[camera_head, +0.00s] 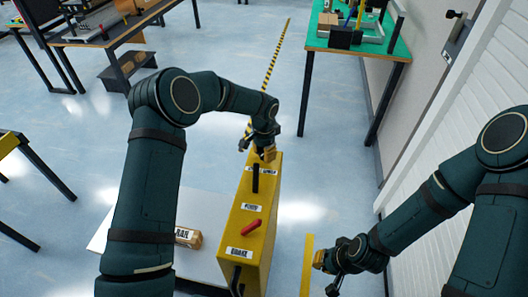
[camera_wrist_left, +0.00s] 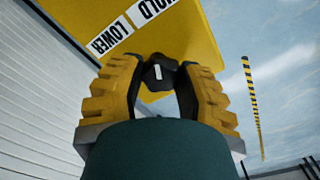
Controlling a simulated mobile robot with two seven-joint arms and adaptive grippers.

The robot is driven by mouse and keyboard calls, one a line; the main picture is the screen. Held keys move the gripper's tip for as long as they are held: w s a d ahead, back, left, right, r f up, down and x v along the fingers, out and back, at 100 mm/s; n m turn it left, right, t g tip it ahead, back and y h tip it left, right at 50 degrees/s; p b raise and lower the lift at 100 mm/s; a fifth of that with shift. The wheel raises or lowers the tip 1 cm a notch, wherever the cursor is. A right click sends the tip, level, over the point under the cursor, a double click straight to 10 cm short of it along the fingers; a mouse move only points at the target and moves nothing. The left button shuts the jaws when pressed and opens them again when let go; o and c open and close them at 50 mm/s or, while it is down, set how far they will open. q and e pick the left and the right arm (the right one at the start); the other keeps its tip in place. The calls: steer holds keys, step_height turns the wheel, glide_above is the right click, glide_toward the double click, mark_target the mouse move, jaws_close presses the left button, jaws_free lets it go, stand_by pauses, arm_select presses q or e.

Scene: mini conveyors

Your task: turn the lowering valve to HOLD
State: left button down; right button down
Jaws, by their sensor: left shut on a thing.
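The lowering valve is a dark knob (camera_wrist_left: 158,73) with a small white mark, on a yellow cabinet (camera_head: 232,200). In the left wrist view the LOWER label (camera_wrist_left: 108,38) and the HOLD label (camera_wrist_left: 150,10) sit beside each other on the yellow face (camera_wrist_left: 190,40). My left gripper (camera_wrist_left: 158,88) is shut on the knob, one yellow ridged finger on each side. In the head view my left gripper (camera_head: 265,152) is at the cabinet's far end and hides the valve. I cannot tell which label the mark points to. My right gripper (camera_head: 332,268) hangs apart, right of the cabinet.
A black lever (camera_head: 255,178) and a red handle (camera_head: 251,228) stand on the cabinet top nearer me. A brown labelled block (camera_head: 188,237) lies on a white surface (camera_head: 205,268) at left. A green-topped table (camera_head: 340,45) stands behind; clear floor lies between.

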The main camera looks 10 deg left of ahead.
arm_select(q)
steer(key=shift+m, duration=0.7)
steer(key=c, duration=0.5)
jaws_free()
steer(key=shift+c, duration=0.2)
step_height(320, 180, up, 12)
steer(key=shift+s, duration=0.1)
